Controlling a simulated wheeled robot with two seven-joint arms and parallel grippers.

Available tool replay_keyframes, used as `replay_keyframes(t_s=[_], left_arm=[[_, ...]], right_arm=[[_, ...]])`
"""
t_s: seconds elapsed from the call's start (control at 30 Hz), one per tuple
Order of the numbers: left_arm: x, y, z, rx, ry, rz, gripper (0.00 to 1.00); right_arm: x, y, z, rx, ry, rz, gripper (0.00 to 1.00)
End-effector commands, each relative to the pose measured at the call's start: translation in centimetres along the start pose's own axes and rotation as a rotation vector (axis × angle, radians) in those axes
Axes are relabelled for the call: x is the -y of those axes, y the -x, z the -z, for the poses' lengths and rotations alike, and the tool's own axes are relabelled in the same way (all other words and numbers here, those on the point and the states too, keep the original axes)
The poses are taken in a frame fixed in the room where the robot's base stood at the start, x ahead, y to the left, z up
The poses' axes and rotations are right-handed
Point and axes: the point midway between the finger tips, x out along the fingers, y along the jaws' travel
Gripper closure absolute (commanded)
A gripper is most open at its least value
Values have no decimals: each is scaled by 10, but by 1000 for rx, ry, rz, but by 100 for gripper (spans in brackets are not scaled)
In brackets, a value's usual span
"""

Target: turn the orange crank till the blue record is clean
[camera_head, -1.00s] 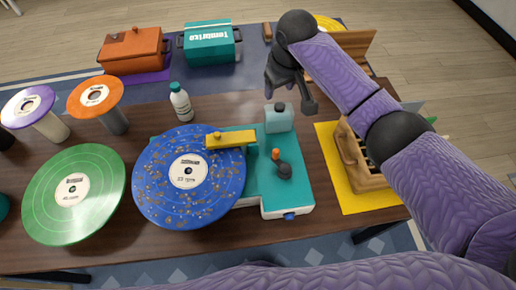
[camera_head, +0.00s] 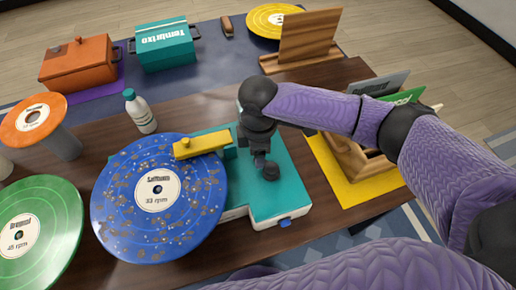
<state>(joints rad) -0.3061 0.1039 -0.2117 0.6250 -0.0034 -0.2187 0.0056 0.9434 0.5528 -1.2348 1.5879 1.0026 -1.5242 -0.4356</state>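The blue record (camera_head: 125,195) lies on the teal cleaning machine (camera_head: 280,198) and is dotted with brown specks over most of its surface. A yellow arm (camera_head: 202,143) reaches over its upper right part. The crank's dark base (camera_head: 271,172) shows on the teal top, but its orange knob is hidden behind my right gripper. My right gripper (camera_head: 259,155) points down at the crank, right by where the knob is; whether its fingers are closed on the knob cannot be seen. My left gripper is out of view.
A white bottle (camera_head: 140,112) stands behind the blue record. A green record (camera_head: 45,220) is at left, beside an orange disc on a stand (camera_head: 35,117). A wooden rack (camera_head: 350,150) on a yellow mat is to the right. Orange (camera_head: 75,62) and teal (camera_head: 165,48) boxes stand at the back.

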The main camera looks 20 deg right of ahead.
Motion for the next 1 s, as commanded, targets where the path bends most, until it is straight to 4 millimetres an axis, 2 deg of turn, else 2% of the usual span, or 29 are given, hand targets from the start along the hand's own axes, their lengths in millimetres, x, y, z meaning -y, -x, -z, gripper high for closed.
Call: replay_keyframes(t_s=[0.07, 0.3, 0.37, 0.73, 1.0], left_arm=[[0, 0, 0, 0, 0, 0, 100], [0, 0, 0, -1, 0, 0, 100], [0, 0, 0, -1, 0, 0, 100], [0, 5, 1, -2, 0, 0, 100], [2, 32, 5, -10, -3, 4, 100]], right_arm=[[0, 0, 0, 0, 0, 0, 39], [0, 0, 0, 0, -1, 0, 90], [0, 0, 0, 0, -1, 0, 100], [0, 2, -1, 0, -24, 2, 100], [-3, 6, -5, 2, -172, 3, 100]])
